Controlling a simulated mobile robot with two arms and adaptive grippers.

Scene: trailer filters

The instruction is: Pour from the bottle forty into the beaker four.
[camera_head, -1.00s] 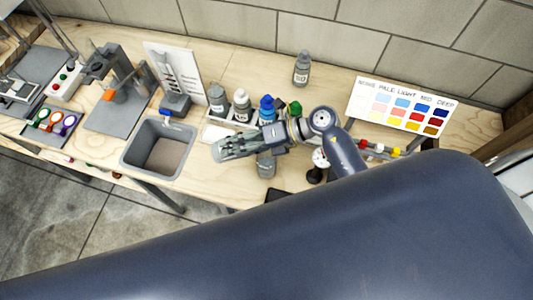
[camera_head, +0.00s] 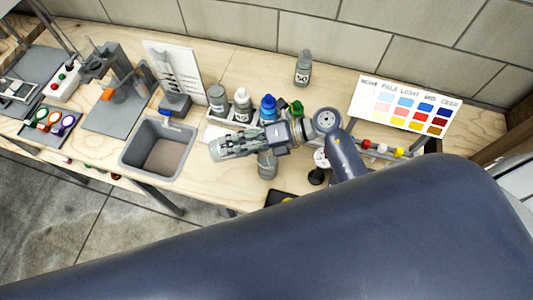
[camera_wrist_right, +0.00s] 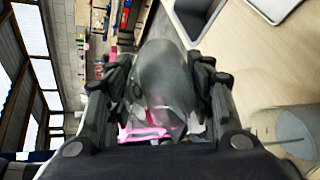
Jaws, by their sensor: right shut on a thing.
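My right gripper (camera_head: 218,149) is above the bench front, just right of the sink. In the right wrist view its fingers (camera_wrist_right: 165,90) are shut around a grey, see-through, rounded bottle (camera_wrist_right: 165,70); no label on it is readable. A grey cylindrical vessel (camera_head: 267,164), perhaps the beaker, stands on the bench under my right wrist and is partly hidden. A grey cylinder (camera_wrist_right: 296,132) also shows at the lower right of the wrist view. My left gripper is not in view.
Bottles with grey (camera_head: 217,97), white (camera_head: 242,104), blue (camera_head: 268,107) and green (camera_head: 296,107) tops stand behind my gripper. A labelled grey bottle (camera_head: 302,70) stands farther back. The sink (camera_head: 128,158) is at left, the colour chart (camera_head: 405,105) at right.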

